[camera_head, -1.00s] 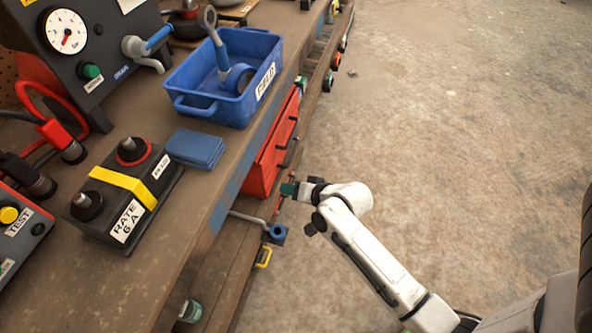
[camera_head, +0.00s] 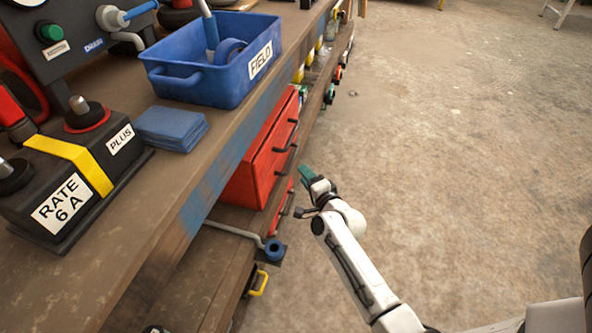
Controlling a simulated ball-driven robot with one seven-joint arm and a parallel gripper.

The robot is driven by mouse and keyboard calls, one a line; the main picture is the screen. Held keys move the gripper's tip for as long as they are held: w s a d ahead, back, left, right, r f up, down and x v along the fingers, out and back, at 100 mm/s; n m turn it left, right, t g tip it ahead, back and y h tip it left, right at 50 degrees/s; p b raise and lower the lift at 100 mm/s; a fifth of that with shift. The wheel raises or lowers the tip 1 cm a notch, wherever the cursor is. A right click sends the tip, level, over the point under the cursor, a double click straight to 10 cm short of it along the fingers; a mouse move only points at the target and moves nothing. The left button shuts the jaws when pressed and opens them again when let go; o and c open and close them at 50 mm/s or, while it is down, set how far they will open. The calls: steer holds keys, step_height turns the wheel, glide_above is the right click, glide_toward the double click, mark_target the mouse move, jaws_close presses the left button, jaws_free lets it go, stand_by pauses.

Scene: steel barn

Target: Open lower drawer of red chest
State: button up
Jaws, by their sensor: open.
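The red chest (camera_head: 250,178) stands under the workbench, its drawer fronts facing the aisle on the right. Several dark bar handles show along its fronts, one of them a lower handle (camera_head: 285,173). More red front (camera_head: 280,212) shows lower down, just left of my gripper; I cannot tell exactly where the lower drawer's edges run. My gripper (camera_head: 302,193) is open and empty, just right of the lower part of the chest. One finger has a green tip and the other is dark. No contact with a handle is visible.
The workbench (camera_head: 150,215) overhangs the chest and carries a blue bin (camera_head: 205,85), a blue cloth stack (camera_head: 172,129) and a black battery-like box (camera_head: 60,215). A grey crank with a blue end (camera_head: 273,249) and a yellow handle (camera_head: 259,284) stick out below.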

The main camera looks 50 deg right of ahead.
steer(key=b+x, duration=0.4)
steer(key=x, duration=0.3)
jaws_close()
stand_by(0.4)
steer(key=shift+f, duration=0.1)
